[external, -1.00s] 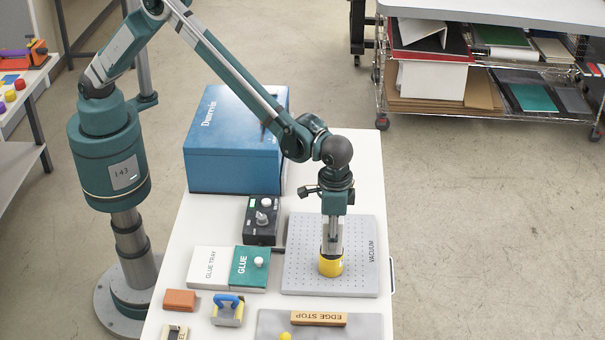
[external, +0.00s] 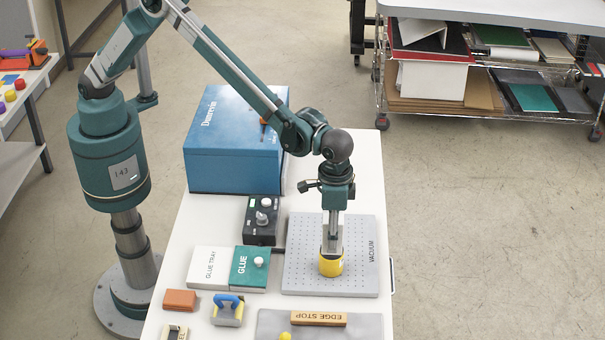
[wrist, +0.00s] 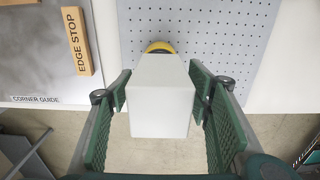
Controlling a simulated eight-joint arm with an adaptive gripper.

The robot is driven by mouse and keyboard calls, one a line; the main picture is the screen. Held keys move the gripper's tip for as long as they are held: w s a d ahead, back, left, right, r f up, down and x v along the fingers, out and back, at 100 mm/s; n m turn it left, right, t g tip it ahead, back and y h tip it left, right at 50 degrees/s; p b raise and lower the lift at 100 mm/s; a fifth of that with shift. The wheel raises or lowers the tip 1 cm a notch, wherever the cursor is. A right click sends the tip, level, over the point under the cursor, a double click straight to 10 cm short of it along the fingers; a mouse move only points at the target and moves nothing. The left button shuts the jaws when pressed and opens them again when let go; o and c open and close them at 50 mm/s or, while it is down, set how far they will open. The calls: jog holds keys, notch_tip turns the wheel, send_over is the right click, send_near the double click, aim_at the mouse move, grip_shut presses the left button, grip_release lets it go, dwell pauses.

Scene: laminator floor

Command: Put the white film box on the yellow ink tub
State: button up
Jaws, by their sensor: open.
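The white film box (external: 326,236) stands upright at the top of the yellow ink tub (external: 331,266), on the perforated vacuum plate. My gripper (external: 335,222) points straight down over the box. In the wrist view the box (wrist: 161,98) fills the space between the open fingers of my gripper (wrist: 160,92). The fingers flank it on both sides, with a narrow gap showing on the left. Only a yellow edge of the tub (wrist: 159,46) shows past the box there. The contact between box and tub is hard to make out.
The vacuum plate (external: 361,278) is otherwise clear. An edge stop (external: 318,319) lies in front, a green glue box (external: 249,268) and a black control box (external: 262,220) to the left. A large blue case (external: 235,150) stands behind. Floor is open to the right.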

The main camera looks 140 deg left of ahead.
notch_tip(320, 180, up, 10)
jog(key=shift+r, duration=0.1)
dwell(0.4)
dwell(0.5)
jog(key=shift+s+d+r, duration=0.2)
jog(key=shift+s+r, duration=0.05)
jog(key=shift+r, duration=0.15)
jog(key=s+d+r+m+t, duration=0.2)
jog(key=s+d+r, duration=0.6)
jog(key=s, duration=0.4)
jog(key=s+d+r+m+t, duration=0.1)
jog(key=s+d+r+m, duration=0.1)
jog(key=s+d+r, duration=0.7)
jog(key=s+d+f+m+t, duration=0.1)
jog(key=s+d, duration=0.1)
jog(key=s, duration=0.9)
jog(key=s+d+f+m+t, duration=0.1)
jog(key=s+d+f+m, duration=0.1)
jog(key=s, duration=0.9)
jog(key=s+d+f+m+t, duration=0.1)
jog(key=s+d+m+t, duration=0.1)
jog(key=s, duration=0.9)
jog(key=shift+s+d+f, duration=0.35)
jog(key=shift+f, duration=0.05)
